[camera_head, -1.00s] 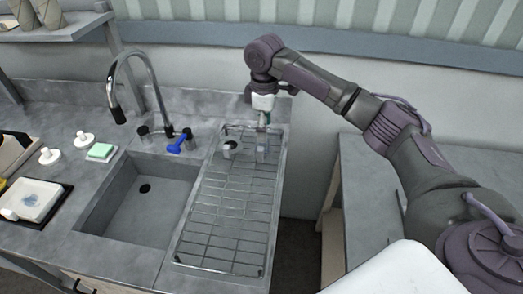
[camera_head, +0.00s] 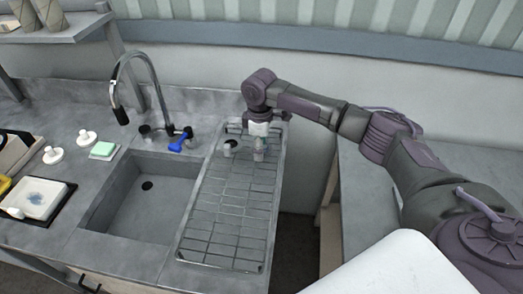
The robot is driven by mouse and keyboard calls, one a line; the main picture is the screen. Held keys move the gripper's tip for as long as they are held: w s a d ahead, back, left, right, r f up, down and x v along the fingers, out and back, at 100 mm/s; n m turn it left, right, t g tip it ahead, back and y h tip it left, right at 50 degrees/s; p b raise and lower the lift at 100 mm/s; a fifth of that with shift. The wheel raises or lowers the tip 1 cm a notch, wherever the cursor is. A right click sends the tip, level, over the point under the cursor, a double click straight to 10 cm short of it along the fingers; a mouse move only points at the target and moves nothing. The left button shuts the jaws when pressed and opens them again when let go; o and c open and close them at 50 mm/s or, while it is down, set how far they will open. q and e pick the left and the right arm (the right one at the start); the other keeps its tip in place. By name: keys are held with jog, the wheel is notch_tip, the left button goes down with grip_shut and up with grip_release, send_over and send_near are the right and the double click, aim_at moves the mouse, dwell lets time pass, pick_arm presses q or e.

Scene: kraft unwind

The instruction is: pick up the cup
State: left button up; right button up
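A small grey cup-like object (camera_head: 230,147) stands at the back of the wire drying rack (camera_head: 222,225), right of the sink. It is small and blends with the grey rack, so its details are unclear. My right gripper (camera_head: 259,154) points down over the back right part of the rack, just right of this object. Its fingers are tiny and pale, and I cannot tell whether they are open or shut, or whether anything is between them. My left gripper is not in view.
The sink (camera_head: 140,215) with a tall faucet (camera_head: 153,85) lies left of the rack. A blue object (camera_head: 180,140) is behind the sink. A green sponge (camera_head: 103,150) and white knobs lie farther left. A gap separates this counter from the right one (camera_head: 375,215).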

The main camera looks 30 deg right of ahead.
jog(key=c, duration=0.9)
jog(key=shift+r, duration=0.15)
